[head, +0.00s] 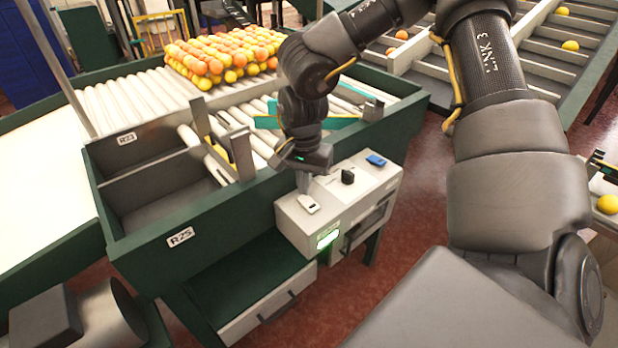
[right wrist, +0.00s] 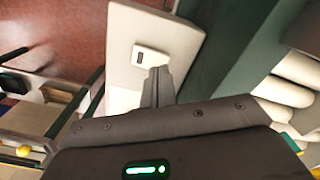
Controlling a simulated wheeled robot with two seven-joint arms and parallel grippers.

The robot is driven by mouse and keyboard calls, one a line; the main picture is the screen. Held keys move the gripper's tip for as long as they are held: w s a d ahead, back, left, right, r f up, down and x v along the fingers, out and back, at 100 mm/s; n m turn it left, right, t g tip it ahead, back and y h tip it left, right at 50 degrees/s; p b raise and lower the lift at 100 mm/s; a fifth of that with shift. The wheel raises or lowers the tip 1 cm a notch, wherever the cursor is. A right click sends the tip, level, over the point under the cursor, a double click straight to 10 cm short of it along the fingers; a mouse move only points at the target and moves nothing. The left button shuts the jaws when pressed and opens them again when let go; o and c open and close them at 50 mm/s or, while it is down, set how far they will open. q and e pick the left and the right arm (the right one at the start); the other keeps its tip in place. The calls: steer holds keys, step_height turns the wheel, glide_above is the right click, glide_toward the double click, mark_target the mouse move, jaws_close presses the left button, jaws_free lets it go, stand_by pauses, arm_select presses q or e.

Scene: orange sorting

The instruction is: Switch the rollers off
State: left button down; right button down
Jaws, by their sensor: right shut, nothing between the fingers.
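The control box (head: 325,212) is pale grey and is fixed to the front of the green roller table. On its top are a white rocker switch (head: 308,204), a black knob (head: 347,176) and a blue switch (head: 376,160). A green light (head: 327,238) glows on its front. My right gripper (head: 304,186) points down, shut and empty, just above the box beside the white switch. In the right wrist view, the shut fingertips (right wrist: 158,74) are close to the white switch (right wrist: 152,57); whether they touch it I cannot tell. My left gripper is not in view.
White rollers (head: 145,92) run behind the box, with a heap of oranges and yellow fruit (head: 225,55) on them. The green table wall (head: 200,235) stands left of the box. A stepped conveyor (head: 545,60) is at the upper right. Red floor lies right of the box.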

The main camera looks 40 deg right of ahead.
mark_target(305, 198)
steer(key=shift+f+b, duration=1)
steer(key=shift+b, duration=0.15)
stand_by(0.9)
steer(key=shift+r+p, duration=1.5)
steer(key=shift+r, duration=2.1)
